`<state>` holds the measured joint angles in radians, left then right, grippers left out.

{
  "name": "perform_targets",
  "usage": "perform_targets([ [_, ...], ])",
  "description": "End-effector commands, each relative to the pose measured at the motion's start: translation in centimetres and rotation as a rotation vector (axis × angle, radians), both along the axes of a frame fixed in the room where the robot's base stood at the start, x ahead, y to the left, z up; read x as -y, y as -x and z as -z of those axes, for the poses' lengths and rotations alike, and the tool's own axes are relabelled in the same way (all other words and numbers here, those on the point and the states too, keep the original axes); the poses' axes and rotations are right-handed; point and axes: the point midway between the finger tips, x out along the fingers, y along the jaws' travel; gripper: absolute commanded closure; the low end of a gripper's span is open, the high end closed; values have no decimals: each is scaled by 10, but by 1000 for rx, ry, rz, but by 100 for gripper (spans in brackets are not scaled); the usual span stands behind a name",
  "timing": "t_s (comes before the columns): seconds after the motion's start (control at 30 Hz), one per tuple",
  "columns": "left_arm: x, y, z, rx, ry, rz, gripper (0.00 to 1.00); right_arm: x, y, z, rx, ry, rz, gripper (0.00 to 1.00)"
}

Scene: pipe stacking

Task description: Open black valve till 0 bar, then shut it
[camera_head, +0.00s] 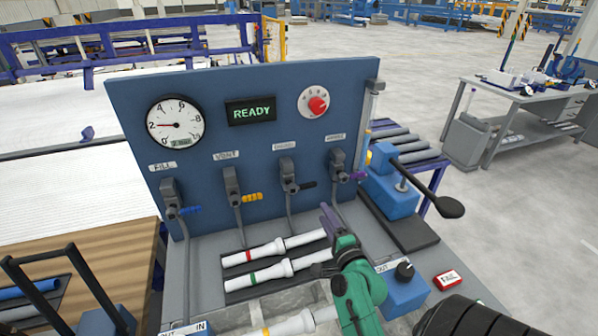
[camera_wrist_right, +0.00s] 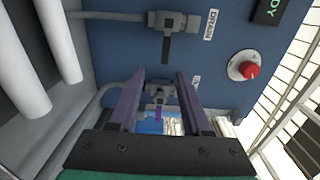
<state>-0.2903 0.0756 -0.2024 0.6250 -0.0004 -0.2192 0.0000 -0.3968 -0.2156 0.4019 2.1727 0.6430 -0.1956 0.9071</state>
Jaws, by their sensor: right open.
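The black valve handle (camera_head: 306,186) is on the third valve from the left on the blue panel (camera_head: 250,85) and sticks out to the right. In the right wrist view, the black handle (camera_wrist_right: 166,48) sits beside a label that reads DRAIN. The round gauge (camera_head: 175,123) has its needle near 2; its small readout is too small to read. My right gripper (camera_head: 330,216) is below and in front of the black valve, apart from it. In the wrist view its two fingers (camera_wrist_right: 160,82) are spread and empty, with the purple-handled valve beyond them. My left gripper is not in view.
A blue handle (camera_head: 190,211), a yellow handle (camera_head: 252,197) and a purple handle (camera_head: 358,176) flank the black one. A screen (camera_head: 251,112) reads READY, beside a red knob (camera_head: 318,105). White pipes (camera_head: 265,249) lie below the panel. A black-knobbed lever (camera_head: 450,207) juts out at right.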

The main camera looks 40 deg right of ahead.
Motion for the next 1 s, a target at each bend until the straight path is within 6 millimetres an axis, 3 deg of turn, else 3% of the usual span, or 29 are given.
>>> perform_targets([
  [0.17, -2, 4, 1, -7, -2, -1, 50, 6, -17, 0, 4, 1, 1, 51],
  [0.4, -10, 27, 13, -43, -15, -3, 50, 26, -75, 3, 4, 0, 1, 51],
  [0.6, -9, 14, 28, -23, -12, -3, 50, 42, -119, 5, 2, 1, 0, 51],
  [0.73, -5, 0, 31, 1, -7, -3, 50, 47, -134, 4, 1, -1, 1, 51],
  [1.0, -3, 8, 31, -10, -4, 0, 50, 48, -137, 2, -1, 1, 1, 51],
])
